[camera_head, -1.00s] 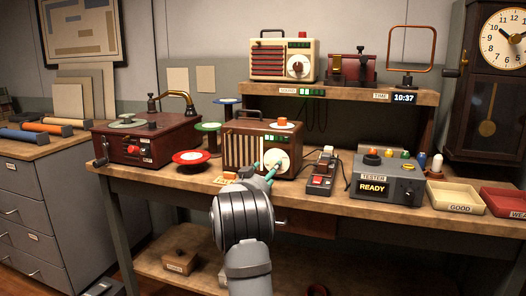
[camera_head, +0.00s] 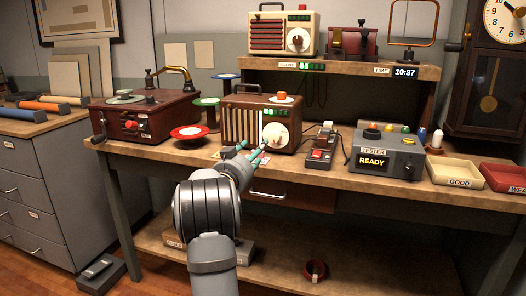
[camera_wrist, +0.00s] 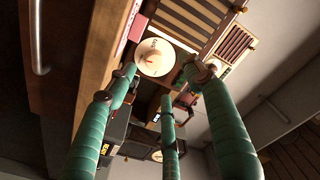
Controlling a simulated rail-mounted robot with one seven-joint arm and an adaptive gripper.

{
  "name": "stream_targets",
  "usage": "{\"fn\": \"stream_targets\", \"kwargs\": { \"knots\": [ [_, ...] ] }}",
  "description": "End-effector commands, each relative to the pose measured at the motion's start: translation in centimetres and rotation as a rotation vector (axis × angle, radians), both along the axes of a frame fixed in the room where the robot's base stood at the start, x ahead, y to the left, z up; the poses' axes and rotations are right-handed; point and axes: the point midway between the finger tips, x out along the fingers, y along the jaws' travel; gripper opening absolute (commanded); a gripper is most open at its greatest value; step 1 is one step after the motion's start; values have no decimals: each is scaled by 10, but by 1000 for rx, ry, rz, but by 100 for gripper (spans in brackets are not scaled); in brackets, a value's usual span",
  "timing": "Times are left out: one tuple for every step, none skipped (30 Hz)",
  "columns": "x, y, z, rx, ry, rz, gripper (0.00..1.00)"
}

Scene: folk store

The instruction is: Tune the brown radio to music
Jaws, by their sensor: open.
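The brown radio (camera_head: 245,122) stands upright on the bench, with a striped grille at left and a round cream dial (camera_head: 277,136) at right. An orange knob (camera_head: 282,95) sits on a pale disc on its top. My gripper (camera_head: 254,156), with green fingers, is in front of the radio, just below and left of the dial. In the wrist view the dial (camera_wrist: 155,57) shows beyond the spread fingers of my gripper (camera_wrist: 160,84), with the grille (camera_wrist: 188,18) above it. The fingers are open, hold nothing and look apart from the dial. The dial's small markings cannot be read.
A switch box (camera_head: 320,155) and a grey tester (camera_head: 385,150) reading READY are at right. A cream radio (camera_head: 282,35) stands on the shelf above a lit green display (camera_head: 312,66).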

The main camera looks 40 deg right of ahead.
Motion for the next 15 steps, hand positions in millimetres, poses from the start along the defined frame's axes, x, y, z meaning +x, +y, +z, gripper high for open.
{"fn": "stream_targets", "kwargs": {
  "knots": [
    [-7, -6, 1, -11, 5, -15, 52],
    [-11, -11, 2, -19, 15, -24, 52],
    [-17, -19, 4, -33, 33, -35, 52],
    [-23, -29, 6, -48, 53, -48, 52],
    [-28, -39, 8, -65, 81, -57, 52],
    [-20, -35, 9, -94, 126, -34, 52],
    [-16, -32, 10, -111, 156, -20, 52],
    [-13, -31, 9, -125, 185, -10, 52],
    [-11, -29, 7, -141, 220, -1, 52],
    [-10, -29, 5, -149, 241, 3, 52],
    [-9, -28, 3, -156, 258, 6, 52],
    [-9, -28, 2, -164, 277, 7, 52],
    [-9, -29, 2, -168, 286, 8, 52],
    [-8, -29, 2, -174, 294, 7, 52],
    [-8, -30, 3, -178, 300, 7, 52]
  ]
}}
